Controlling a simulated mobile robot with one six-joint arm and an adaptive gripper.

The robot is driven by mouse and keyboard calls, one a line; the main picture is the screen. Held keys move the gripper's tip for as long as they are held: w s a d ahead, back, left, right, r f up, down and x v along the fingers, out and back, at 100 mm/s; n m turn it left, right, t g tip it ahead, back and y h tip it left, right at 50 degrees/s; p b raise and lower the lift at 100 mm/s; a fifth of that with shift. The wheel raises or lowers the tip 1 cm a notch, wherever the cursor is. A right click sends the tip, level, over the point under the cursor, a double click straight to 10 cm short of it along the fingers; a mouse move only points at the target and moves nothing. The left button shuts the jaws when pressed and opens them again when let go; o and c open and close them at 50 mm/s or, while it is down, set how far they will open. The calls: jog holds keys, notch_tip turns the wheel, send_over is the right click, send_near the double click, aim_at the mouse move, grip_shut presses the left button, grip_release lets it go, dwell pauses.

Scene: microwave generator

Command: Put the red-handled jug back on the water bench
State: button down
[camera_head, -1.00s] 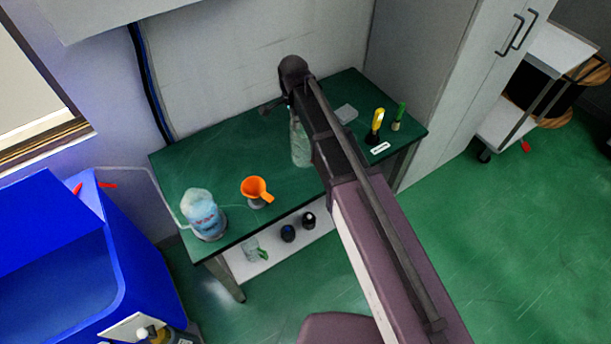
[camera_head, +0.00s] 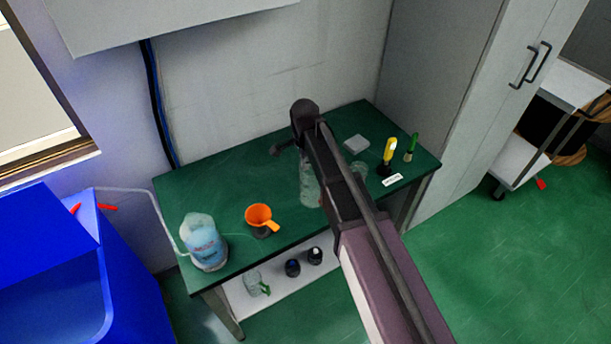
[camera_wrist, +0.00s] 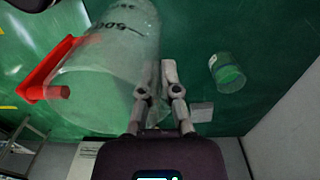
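The red-handled jug (camera_wrist: 105,65) is large, clear and marked 500 in the wrist view. Its red handle (camera_wrist: 50,68) points left. My gripper (camera_wrist: 160,72) has its fingers close together at the jug's right wall, one seen through the clear plastic, and looks shut on that wall. In the head view the clear jug (camera_head: 310,185) shows beside my forearm over the green-topped bench (camera_head: 165,200); its handle is hidden there. Whether it touches the bench top cannot be told. I cannot tell whether this bench is the water bench.
A blue-labelled bottle with tubing (camera_head: 203,243) and an orange jug (camera_head: 262,218) stand on the bench's left. A green-based clear beaker (camera_wrist: 228,72), a yellow-handled tool (camera_head: 389,152) and a green one (camera_head: 411,148) are at right. A blue bin (camera_head: 130,270) and grey cabinet (camera_head: 480,110) flank the bench.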

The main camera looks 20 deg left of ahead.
aim_at(305, 172)
jog(key=shift+f, duration=0.1)
dwell(0.3)
jog(key=shift+f+b, duration=1.85)
jog(key=shift+b, duration=0.05)
jog(key=shift+f, duration=0.1)
jog(key=c, duration=0.8)
grip_release()
jog(key=shift+r, duration=0.2)
notch_tip(305, 172, up, 12)
jog(key=p, duration=1.2)
